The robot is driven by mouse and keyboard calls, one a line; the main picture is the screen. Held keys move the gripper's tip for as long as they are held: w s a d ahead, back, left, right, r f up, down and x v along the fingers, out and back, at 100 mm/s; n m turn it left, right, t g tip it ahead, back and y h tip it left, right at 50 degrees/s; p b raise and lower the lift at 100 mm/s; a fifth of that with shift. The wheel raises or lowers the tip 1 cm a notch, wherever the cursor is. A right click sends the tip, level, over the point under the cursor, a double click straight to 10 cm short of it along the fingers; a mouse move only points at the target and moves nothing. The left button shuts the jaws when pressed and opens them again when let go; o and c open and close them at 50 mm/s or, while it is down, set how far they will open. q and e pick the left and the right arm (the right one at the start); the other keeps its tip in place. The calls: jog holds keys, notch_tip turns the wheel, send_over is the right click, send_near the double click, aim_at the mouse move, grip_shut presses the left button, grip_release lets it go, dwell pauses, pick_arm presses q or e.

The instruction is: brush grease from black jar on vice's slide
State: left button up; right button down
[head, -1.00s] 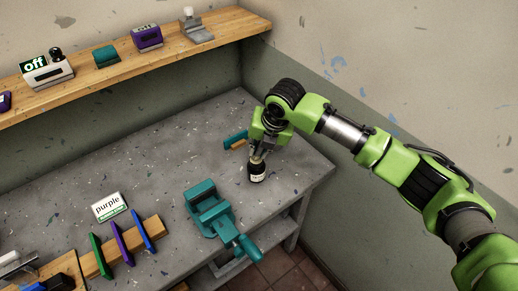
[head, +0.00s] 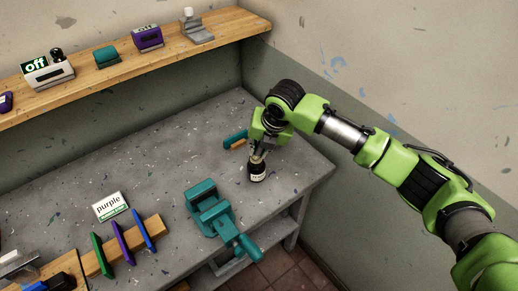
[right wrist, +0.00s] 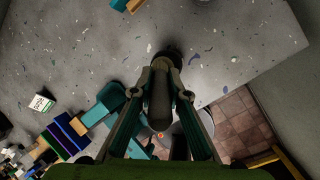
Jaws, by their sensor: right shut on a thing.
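The black jar (head: 257,172) with a pale label stands on the grey bench, right of the vice. My right gripper (head: 259,154) is directly above the jar, pointing down. In the right wrist view its fingers (right wrist: 162,78) are shut on a dark, rounded handle (right wrist: 160,105), probably the brush. The handle's far end meets a dark round shape, likely the jar (right wrist: 172,57). The bristles are hidden, so I cannot tell how deep they are. The teal vice (head: 207,205) sits at the bench's front edge. My left gripper is not in view.
A teal and orange piece (head: 236,138) lies behind the jar. A wooden rack (head: 150,228) with green, purple and blue upright pieces and a "purple" card (head: 109,206) are left of the vice. A wooden shelf (head: 120,68) holds several devices. The bench's back middle is clear.

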jog(key=shift+s, duration=0.1)
notch_tip(320, 180, up, 7)
jog(key=p, duration=0.6)
jog(key=shift+p, duration=0.4)
jog(key=shift+f, duration=0.1)
dwell(0.6)
